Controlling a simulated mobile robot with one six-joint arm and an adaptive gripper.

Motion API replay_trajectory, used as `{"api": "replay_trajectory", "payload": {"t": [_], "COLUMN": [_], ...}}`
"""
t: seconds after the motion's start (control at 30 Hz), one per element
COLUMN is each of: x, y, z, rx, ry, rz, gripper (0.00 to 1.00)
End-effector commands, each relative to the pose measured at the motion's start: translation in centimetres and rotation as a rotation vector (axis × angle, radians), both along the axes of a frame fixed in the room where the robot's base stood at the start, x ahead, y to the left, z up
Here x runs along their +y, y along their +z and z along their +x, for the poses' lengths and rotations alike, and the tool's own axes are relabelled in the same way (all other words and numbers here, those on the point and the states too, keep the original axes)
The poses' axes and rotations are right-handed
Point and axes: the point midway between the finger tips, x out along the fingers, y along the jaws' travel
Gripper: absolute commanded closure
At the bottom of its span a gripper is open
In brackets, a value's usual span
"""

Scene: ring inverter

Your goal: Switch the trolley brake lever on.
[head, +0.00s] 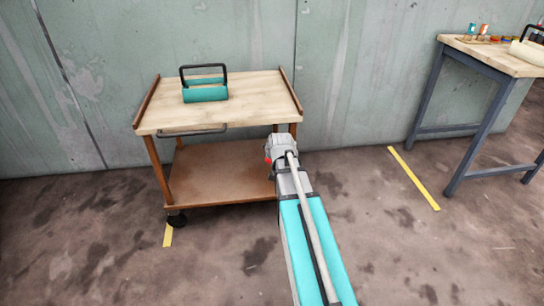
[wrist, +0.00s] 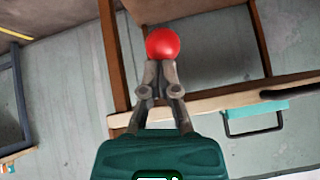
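The red ball knob (wrist: 162,43) of the brake lever shows in the wrist view, right at my fingertips. My gripper (wrist: 161,64) has its fingers close together, and the knob looks wider than the gap between them. The knob seems to lie just beyond the tips; I cannot tell whether they touch. In the head view my gripper (head: 283,143) is at the trolley's front right corner, with a bit of the red knob (head: 267,160) showing to its left. The trolley (head: 250,100) has a wooden top. The lever's shaft and its position are hidden.
A teal carrier with a black handle (head: 205,93) stands on the trolley's top. A push bar (head: 190,132) runs along its front edge, above a brown lower shelf (head: 225,172). A workbench (head: 490,55) stands at right. Open floor lies between, with a yellow stripe (head: 413,178).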

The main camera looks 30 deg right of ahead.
Motion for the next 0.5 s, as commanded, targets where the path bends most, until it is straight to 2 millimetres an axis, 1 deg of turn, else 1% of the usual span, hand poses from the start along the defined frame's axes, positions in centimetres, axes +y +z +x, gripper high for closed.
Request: {"api": "replay_trajectory", "payload": {"t": [0.5], "x": [-0.6], "y": [4.1], "z": [0.0], "rx": [-0.001], "ry": [0.003], "rz": [0.002], "gripper": [1.00]}}
